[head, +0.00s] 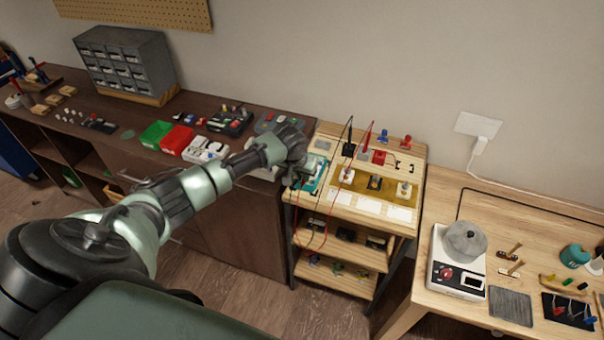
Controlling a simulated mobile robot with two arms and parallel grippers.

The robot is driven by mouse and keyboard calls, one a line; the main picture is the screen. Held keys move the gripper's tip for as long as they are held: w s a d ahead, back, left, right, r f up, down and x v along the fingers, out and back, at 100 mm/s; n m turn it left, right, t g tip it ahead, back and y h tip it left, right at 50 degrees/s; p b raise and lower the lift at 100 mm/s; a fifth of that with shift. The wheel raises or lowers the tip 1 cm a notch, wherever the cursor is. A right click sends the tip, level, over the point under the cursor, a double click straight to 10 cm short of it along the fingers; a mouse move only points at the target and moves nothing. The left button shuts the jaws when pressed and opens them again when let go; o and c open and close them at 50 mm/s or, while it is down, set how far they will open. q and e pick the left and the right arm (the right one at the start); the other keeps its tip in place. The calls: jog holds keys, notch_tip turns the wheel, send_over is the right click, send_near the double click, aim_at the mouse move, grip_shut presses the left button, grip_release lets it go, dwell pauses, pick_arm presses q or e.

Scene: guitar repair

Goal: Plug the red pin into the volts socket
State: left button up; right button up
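My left arm reaches in from the left, and its gripper (300,178) is at the left edge of the small wooden stand, over or beside a teal meter-like device (315,176). The fingers are small and dark, and I cannot tell whether they are open or shut. The arm partly covers the device, and its sockets, including the volts socket, are too small to make out. A thin red lead (312,247) loops down at the stand's left side. I cannot make out the red pin at its end. My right gripper is not in view.
A red probe (367,133) and a black probe (348,133) stand upright at the back of the stand (350,210). A red block (379,157) is beside them. Left is a dark bench with red (177,139) and green (156,134) bins. Right, a table holds a scale (458,275).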

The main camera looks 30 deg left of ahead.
pick_arm(q)
jog(key=o, duration=0.6)
jog(key=o, duration=0.4)
jog(key=shift+r, duration=0.1)
jog(key=shift+r+p, duration=0.85)
jog(key=shift+r, duration=2.55)
jog(key=shift+d+f, duration=0.1)
